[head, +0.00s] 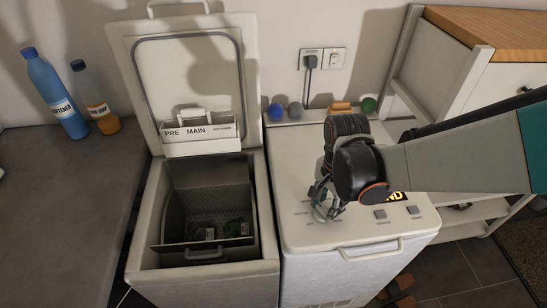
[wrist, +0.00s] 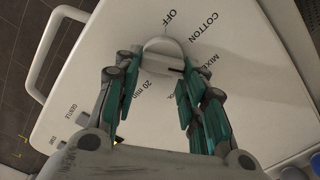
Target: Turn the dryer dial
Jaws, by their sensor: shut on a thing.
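The dryer (head: 295,165) is the right-hand white toploader, with its lid shut. Its round, pale dial (wrist: 163,50) sits on the top among printed words, including OFF, COTTON and 20 min. A dark mark on the dial lies on its side toward the partly covered MIXED label. My gripper (head: 326,206) is over the dryer top and mostly hides the dial in the head view. In the wrist view my gripper (wrist: 160,68) has its green-padded fingers on either side of the dial, shut on it. The exact finger contact is partly hidden.
The left toploader (head: 143,235) has its lid (head: 185,90) up and an open drum. Several balls and a wooden brush line the dryer's back edge. Two buttons (head: 380,214) sit near its front, by the handle (head: 370,250). A shelf unit (head: 455,120) stands at right.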

